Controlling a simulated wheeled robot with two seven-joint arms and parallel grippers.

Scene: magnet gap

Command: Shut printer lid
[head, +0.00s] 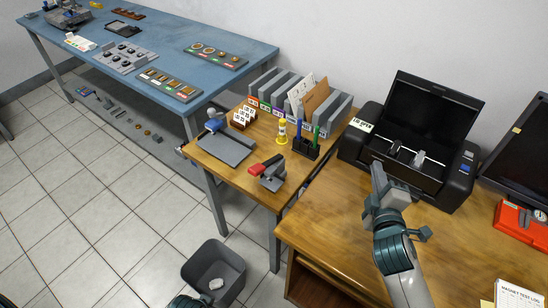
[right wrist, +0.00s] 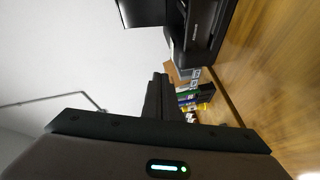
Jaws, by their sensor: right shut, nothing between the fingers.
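The black printer (head: 354,146) stands on the wooden desk at the right in the head view. Its lid (head: 432,108) is raised and leans back toward the wall, with the inside exposed. My right gripper (head: 378,168) is shut and empty, and its tips show in front of the printer's front left part. I cannot tell whether they touch it. In the right wrist view the shut fingers (right wrist: 160,80) point ahead, with the printer body (right wrist: 196,40) and part of the lid (right wrist: 142,12) at the top.
A monitor (head: 520,160) and a red box (head: 520,222) stand right of the printer. A pen holder (head: 306,148), file rack (head: 342,108) and stapler (head: 268,172) are on the lower table to the left. The desk front (head: 330,220) is bare.

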